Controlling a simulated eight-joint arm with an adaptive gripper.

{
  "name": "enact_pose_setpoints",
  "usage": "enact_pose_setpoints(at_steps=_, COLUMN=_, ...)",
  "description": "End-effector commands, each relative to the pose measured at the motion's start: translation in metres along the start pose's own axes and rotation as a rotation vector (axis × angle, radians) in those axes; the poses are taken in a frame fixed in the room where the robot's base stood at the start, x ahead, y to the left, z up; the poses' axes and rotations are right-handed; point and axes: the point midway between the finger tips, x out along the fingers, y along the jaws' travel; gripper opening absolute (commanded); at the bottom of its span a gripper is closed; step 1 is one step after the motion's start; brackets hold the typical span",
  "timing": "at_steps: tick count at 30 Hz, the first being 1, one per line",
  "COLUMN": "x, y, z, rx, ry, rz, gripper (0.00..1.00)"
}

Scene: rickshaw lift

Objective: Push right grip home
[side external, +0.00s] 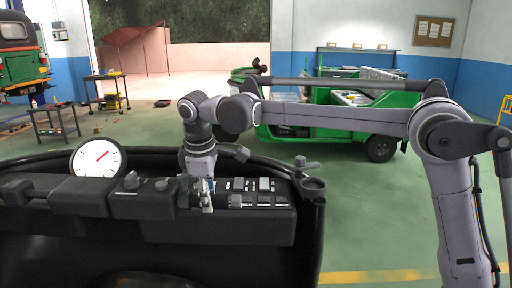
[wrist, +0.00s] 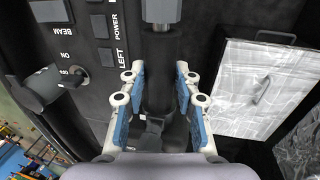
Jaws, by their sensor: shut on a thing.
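The right grip shows in the wrist view as a black cylinder (wrist: 158,62) with a grey metal stub (wrist: 160,12) at its upper end. My gripper (wrist: 157,85) is shut on the black cylinder, with a blue pad on each side. The lower end of the cylinder runs down between the fingers and is partly hidden. In the side view my gripper (side external: 205,194) points down at the front of the black dashboard (side external: 270,226), left of the switches. The grip is too small there to tell how it sits against the stub.
Labelled switches (side external: 265,185) lie right of my gripper, and a round white gauge (side external: 98,157) stands at the left. A dark knob (wrist: 45,88) and a silver panel with a handle (wrist: 265,85) flank the gripper in the wrist view. A green rickshaw (side external: 340,115) stands behind.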

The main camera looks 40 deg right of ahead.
Motion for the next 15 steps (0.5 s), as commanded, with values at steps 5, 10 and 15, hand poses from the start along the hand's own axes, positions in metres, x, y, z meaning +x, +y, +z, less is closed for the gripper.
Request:
enact_pose_setpoints(at_steps=5, x=0.0004, y=-0.0002, z=-0.005, rx=-0.001, ry=0.015, rz=0.003, gripper=0.37)
enact_pose_setpoints(at_steps=10, x=0.0002, y=-0.0002, z=-0.0042, rx=-0.001, ry=0.012, rz=0.003, gripper=0.55)
enact_pose_setpoints(at_steps=15, x=0.0, y=-0.0001, z=-0.0034, rx=-0.001, ry=0.01, rz=0.003, gripper=0.55)
